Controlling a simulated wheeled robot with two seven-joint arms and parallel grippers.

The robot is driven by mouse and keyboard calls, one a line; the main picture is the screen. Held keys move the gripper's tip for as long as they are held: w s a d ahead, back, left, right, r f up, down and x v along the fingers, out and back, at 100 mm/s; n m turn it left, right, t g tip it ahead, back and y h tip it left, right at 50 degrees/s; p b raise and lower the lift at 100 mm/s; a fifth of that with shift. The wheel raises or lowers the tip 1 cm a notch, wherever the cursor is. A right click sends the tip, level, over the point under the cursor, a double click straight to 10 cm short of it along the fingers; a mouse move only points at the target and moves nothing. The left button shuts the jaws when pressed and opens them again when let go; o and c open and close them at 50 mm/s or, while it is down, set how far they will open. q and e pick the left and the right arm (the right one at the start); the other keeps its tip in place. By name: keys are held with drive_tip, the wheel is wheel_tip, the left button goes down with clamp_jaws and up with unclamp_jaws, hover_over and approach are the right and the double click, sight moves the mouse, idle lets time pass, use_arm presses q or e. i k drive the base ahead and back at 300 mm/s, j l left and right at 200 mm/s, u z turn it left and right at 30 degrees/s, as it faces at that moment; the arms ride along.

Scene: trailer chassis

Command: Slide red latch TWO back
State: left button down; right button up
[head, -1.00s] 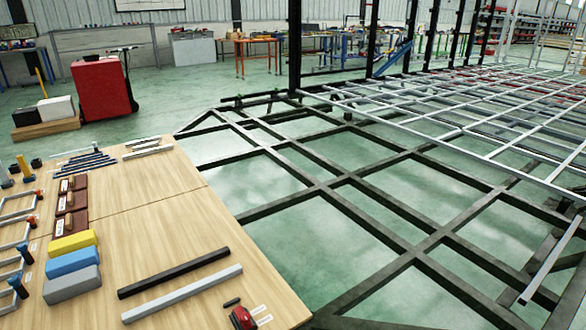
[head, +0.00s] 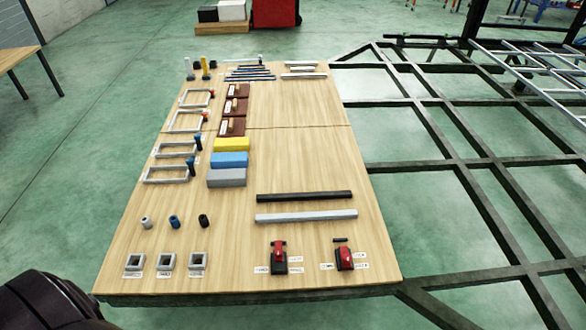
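Two red latches on dark bases sit near the front right of the wooden table. The left red latch (head: 279,258) has its red part reaching toward the back. The right red latch (head: 345,259) sits by the table's right front corner, with a small dark piece (head: 340,240) lying just behind it. White labels lie beside both latches, but their print is too small to tell which one is TWO. Neither gripper is in view. A dark rounded part of my own body shows at the bottom left, away from the latches.
The wooden table (head: 300,180) also bears a black bar (head: 304,196), a light grey bar (head: 306,216), a yellow block (head: 231,144), a blue block (head: 229,160) and a grey block (head: 227,178). Square sockets stand front left. The dark chassis frame (head: 440,163) lies right of the table.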

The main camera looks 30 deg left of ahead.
sight(278, 253)
drive_tip(key=u, duration=0.95)
drive_tip(key=j+z, duration=0.2)
